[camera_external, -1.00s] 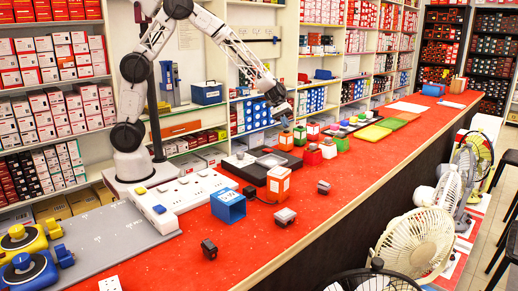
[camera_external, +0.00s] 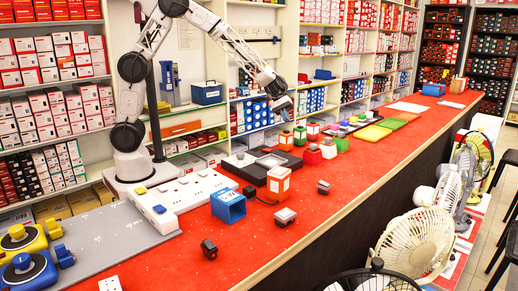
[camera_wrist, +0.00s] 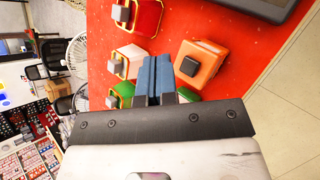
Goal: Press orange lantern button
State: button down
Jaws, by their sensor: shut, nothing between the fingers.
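The orange lantern (camera_wrist: 200,62) is a boxy orange block with a dark square button (camera_wrist: 190,66) on its top face in the wrist view. In the external view it appears to be the small orange block (camera_external: 286,141) on the red counter. My gripper (camera_external: 284,107) hangs above this block, apart from it. In the wrist view my gripper (camera_wrist: 155,72) is shut and empty, its blue-grey fingers together just left of the orange lantern. The button shows clear of the fingers.
A dark tray (camera_wrist: 250,8) lies at the top right. A larger orange block (camera_external: 278,184) and a blue box (camera_external: 228,206) stand nearer on the counter.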

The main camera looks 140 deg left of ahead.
jog(key=shift+r, duration=1.55)
jog(key=s+d+r+m+g, duration=0.15)
jog(key=d+m, duration=0.25)
jog(key=d, duration=0.9)
jog(key=d+r+m+g, duration=0.1)
jog(key=d+r+m, duration=0.2)
jog(key=d, duration=1)
jog(key=s+d+r+m+g, duration=0.1)
jog(key=d+r+m+g, duration=0.2)
jog(key=d, duration=0.9)
jog(key=s+d+r+m+y, duration=0.1)
jog(key=s+d+m+y, duration=0.1)
jog(key=s+d+m, duration=0.4)
jog(key=s+d+r+m+y, duration=0.1)
jog(key=s+d+m, duration=0.5)
jog(key=s+d, duration=0.8)
jog(key=shift+d+r+y, duration=0.4)
jog(key=shift+d+r, duration=0.1)
jog(key=shift+r, duration=0.25)
